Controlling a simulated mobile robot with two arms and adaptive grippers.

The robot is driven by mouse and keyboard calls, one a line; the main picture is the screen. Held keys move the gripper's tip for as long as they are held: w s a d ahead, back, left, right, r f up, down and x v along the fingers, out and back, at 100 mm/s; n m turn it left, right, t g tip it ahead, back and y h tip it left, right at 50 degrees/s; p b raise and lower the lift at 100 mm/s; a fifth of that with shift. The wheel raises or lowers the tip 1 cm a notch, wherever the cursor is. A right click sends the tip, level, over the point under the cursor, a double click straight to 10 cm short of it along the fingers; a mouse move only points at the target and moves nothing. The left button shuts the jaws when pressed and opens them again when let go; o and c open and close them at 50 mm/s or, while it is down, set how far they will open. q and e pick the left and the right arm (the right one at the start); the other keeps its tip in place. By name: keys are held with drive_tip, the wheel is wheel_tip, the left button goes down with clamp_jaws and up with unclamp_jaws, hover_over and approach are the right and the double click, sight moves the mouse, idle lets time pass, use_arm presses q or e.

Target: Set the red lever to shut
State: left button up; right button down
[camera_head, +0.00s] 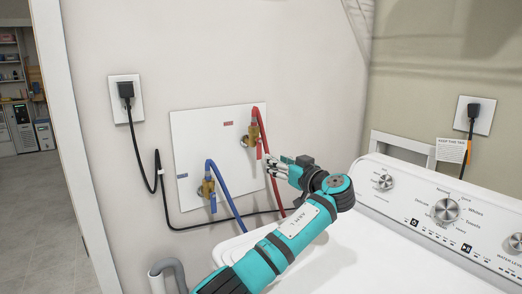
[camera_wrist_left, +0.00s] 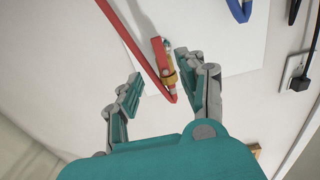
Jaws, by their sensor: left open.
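The red lever (camera_head: 258,150) hangs down from the brass valve (camera_head: 251,133) at the right of the white wall panel (camera_head: 190,130). In the left wrist view the red lever (camera_wrist_left: 159,50) shows just ahead of the fingers, nearer the right-hand one, with brass (camera_wrist_left: 171,78) at one end. A red hose (camera_head: 265,120) curves over this valve and down behind my gripper. My left gripper (camera_head: 271,164) is open and empty, close to the lever's lower end. In the wrist view my left gripper (camera_wrist_left: 159,66) has its fingers spread. I cannot tell whether a finger touches the lever.
A second brass valve (camera_head: 206,188) with a blue hose (camera_head: 226,188) is on the panel's left. A white washer (camera_head: 410,230) stands below my arm at the right. Black cords run from outlets (camera_head: 124,98) (camera_head: 474,115). A grey pipe (camera_head: 168,272) is at lower left.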

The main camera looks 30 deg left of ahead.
sight(260, 151)
use_arm(q)
drive_tip(key=x, duration=0.3)
drive_tip(key=p+x, duration=0.1)
drive_tip(key=x, duration=0.1)
drive_tip(key=shift+w+a+r, duration=0.15)
drive_tip(key=shift+a+r, duration=0.1)
drive_tip(key=shift+a, duration=0.1)
drive_tip(key=shift+x, duration=1.15)
drive_tip(key=shift+w+a+f, duration=0.15)
drive_tip(key=shift+w+a, duration=0.15)
drive_tip(key=shift+w+a+p, duration=0.1)
drive_tip(key=shift+a+p, duration=0.15)
drive_tip(key=shift+p, duration=0.05)
clamp_jaws()
use_arm(e)
drive_tip(key=shift+t, duration=0.4)
drive_tip(key=w, duration=0.1)
drive_tip(key=w+r, duration=0.2)
drive_tip(key=w, duration=0.1)
drive_tip(key=shift+a, duration=0.3)
